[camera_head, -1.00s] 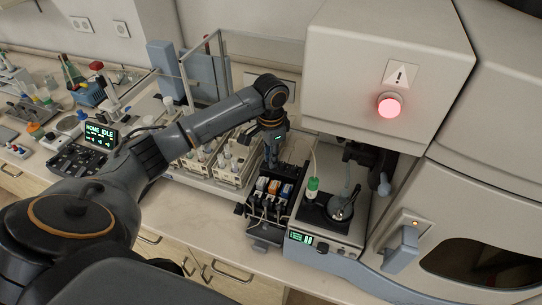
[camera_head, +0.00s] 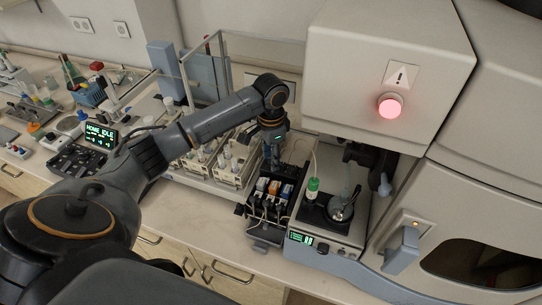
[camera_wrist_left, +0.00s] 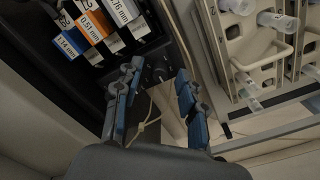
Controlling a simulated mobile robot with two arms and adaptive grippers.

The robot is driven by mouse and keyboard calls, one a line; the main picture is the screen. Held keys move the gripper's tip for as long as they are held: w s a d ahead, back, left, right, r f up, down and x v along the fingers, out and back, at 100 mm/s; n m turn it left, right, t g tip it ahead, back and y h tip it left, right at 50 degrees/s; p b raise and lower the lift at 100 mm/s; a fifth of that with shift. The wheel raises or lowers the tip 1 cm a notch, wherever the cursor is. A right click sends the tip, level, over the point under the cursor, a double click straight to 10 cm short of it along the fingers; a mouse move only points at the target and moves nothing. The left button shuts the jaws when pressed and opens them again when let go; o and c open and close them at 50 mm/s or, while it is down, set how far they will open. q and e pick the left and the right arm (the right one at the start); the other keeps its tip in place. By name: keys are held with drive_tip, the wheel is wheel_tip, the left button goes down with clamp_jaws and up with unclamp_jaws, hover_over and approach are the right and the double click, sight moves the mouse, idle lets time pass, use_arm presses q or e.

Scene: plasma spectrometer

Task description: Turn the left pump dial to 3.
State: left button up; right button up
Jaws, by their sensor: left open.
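The dark pump unit (camera_head: 257,231) stands on the bench left of the sample stage, with orange, blue and white cassettes (camera_head: 274,187) on it. In the left wrist view these cassettes (camera_wrist_left: 92,27) sit at the upper left, with size labels such as 0.51 mm. My left gripper (camera_head: 273,160) is over the back of the pump; its fingertips are hard to make out there. I cannot read any dial number. My right gripper is out of view.
A rack with vials (camera_head: 221,167) stands close to the left of the pump; it also shows in the left wrist view (camera_wrist_left: 245,50). The sample stage (camera_head: 312,222) with a green-capped vial (camera_head: 313,187) is close on the right. Bare bench (camera_head: 190,210) lies in front.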

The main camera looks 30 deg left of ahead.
use_arm(q)
wheel_tip(320, 180, up, 12)
idle(0.4)
drive_tip(key=shift+f, duration=0.15)
idle(0.3)
